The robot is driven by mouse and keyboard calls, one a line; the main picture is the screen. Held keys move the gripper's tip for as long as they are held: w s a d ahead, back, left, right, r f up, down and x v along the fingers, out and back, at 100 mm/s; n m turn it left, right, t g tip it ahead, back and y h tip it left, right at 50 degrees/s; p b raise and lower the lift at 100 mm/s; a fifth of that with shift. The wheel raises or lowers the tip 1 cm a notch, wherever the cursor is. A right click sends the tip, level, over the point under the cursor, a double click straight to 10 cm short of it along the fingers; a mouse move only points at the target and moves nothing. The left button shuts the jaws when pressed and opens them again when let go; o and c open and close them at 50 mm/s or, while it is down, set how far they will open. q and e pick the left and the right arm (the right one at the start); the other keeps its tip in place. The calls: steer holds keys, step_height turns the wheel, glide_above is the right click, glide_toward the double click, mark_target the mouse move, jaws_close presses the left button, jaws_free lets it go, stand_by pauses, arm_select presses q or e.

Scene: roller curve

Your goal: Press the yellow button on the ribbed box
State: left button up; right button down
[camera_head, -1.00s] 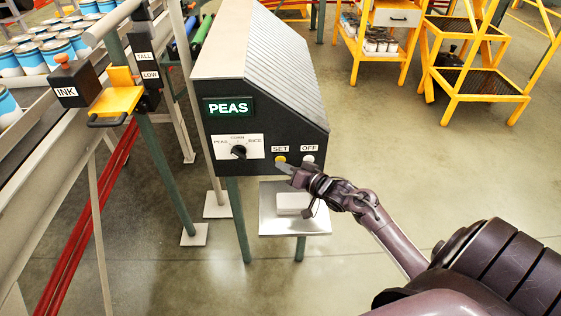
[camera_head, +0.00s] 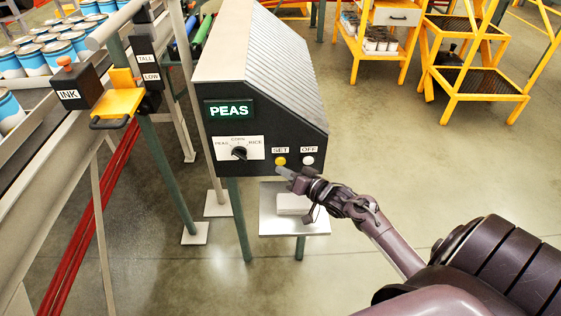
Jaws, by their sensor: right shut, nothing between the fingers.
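The ribbed box (camera_head: 272,60) stands on green legs in the middle of the head view, with a black front panel. The yellow button (camera_head: 280,161) is low on that panel under the label SET. A white button (camera_head: 308,160) sits to its right under OFF. My right gripper (camera_head: 282,171) is shut and empty. Its tips are just below the yellow button, which shows in full above them. Whether the tips touch the panel I cannot tell. My left gripper is not in view.
The panel also has a lit PEAS display (camera_head: 229,110) and a black selector knob (camera_head: 239,153). A small shelf (camera_head: 280,227) with a white block (camera_head: 293,204) is below the gripper. A conveyor with cans (camera_head: 60,55) and an INK box (camera_head: 73,88) stand left.

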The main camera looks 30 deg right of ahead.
steer(key=s+a+p, duration=0.2)
steer(key=s+p, duration=0.1)
steer(key=shift+s+a+r, duration=0.1)
steer(key=shift+s+r, duration=0.1)
steer(key=shift+s, duration=0.05)
steer(key=shift+s+a+f+p, duration=0.1)
steer(key=shift+s+a+p, duration=0.1)
steer(key=shift+s+p, duration=0.2)
stand_by(0.6)
